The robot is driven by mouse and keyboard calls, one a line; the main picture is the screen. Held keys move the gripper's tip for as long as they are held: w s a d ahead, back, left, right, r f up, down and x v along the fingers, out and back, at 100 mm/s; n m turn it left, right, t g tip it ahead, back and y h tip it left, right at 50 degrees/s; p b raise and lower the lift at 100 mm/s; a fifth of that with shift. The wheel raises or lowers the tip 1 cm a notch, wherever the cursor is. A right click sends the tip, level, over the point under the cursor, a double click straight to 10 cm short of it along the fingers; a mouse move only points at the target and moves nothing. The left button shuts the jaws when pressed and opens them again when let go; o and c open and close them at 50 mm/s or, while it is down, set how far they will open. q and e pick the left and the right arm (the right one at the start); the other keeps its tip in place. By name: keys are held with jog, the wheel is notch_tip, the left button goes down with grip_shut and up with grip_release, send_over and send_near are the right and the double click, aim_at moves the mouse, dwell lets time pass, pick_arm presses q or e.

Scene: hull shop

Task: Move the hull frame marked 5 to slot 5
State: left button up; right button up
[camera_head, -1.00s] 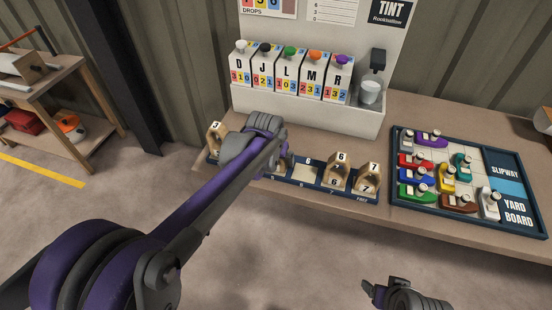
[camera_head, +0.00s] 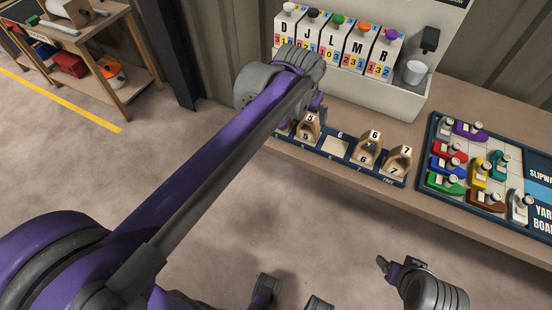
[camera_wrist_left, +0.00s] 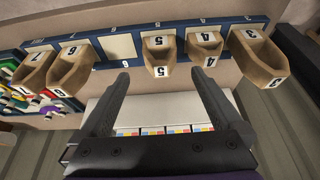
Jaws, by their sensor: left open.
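The hull frame marked 5 (camera_head: 305,135), a light wooden arch with white number tags, stands upright on the dark blue rack (camera_head: 287,146). It also shows in the left wrist view (camera_wrist_left: 159,52). My right gripper (camera_head: 384,265) is low, away from the rack.
Frames 6 (camera_head: 369,148) and 7 (camera_head: 397,160) stand right of the empty slot. Frames 4 (camera_wrist_left: 205,46) and 3 (camera_wrist_left: 256,58) stand on frame 5's other side. A tint dispenser (camera_head: 400,100) is behind the rack; a yard board (camera_head: 432,200) with boats lies right.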

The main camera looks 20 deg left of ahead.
pick_arm(q)
jog(key=s+a+f, duration=0.1)
jog(key=s+f, duration=0.5)
jog(key=s, duration=0.6)
jog(key=s+a+f, duration=0.1)
jog(key=s+f, duration=0.4)
jog(key=s, duration=0.6)
jog(key=shift+s+a+f+t, duration=0.3)
jog(key=shift+s+a+f, duration=0.05)
jog(key=shift+f, duration=0.05)
